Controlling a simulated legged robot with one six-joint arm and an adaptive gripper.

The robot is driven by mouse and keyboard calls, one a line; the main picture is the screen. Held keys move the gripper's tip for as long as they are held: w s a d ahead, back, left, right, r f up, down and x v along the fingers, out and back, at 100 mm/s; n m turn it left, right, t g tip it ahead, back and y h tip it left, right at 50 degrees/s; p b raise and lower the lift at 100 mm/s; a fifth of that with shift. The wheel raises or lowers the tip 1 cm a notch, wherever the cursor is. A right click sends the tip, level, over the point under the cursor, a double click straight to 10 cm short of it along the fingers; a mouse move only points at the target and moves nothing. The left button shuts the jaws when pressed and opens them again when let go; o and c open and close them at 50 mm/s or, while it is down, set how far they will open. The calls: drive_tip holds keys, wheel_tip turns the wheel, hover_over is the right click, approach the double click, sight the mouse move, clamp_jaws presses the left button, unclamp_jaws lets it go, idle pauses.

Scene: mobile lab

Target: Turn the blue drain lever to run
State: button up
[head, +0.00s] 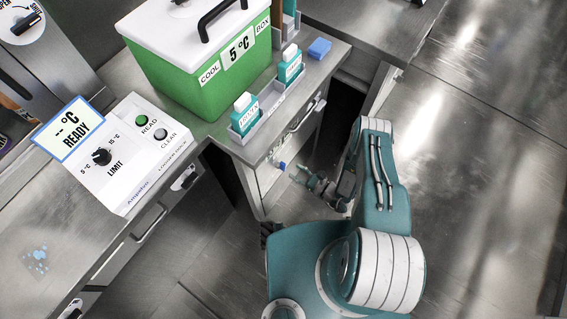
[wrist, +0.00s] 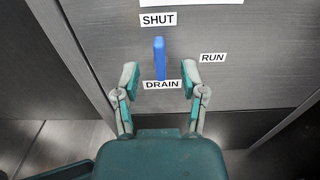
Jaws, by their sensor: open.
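The blue drain lever (wrist: 160,58) stands upright on a grey metal cabinet front in the wrist view. Its upper end points to the SHUT label (wrist: 162,20), and the DRAIN label (wrist: 163,85) is at its lower end. The RUN label (wrist: 213,58) is to its right. My gripper (wrist: 160,80) is open, with one finger on each side of the lever's lower part in the picture. I see no clear contact. In the head view, the small blue lever (head: 282,165) shows on the cabinet front, with my gripper (head: 296,171) close to it.
A green cool box (head: 185,85) with a white lid stands on the counter above. Teal bottles (head: 244,113) sit in a grey holder near the counter edge. A white logger panel (head: 127,152) is at the left. Open floor (head: 480,150) lies at the right.

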sight(283, 163)
drive_tip(key=x, duration=0.6)
drive_tip(key=shift+a, duration=0.15)
clamp_jaws()
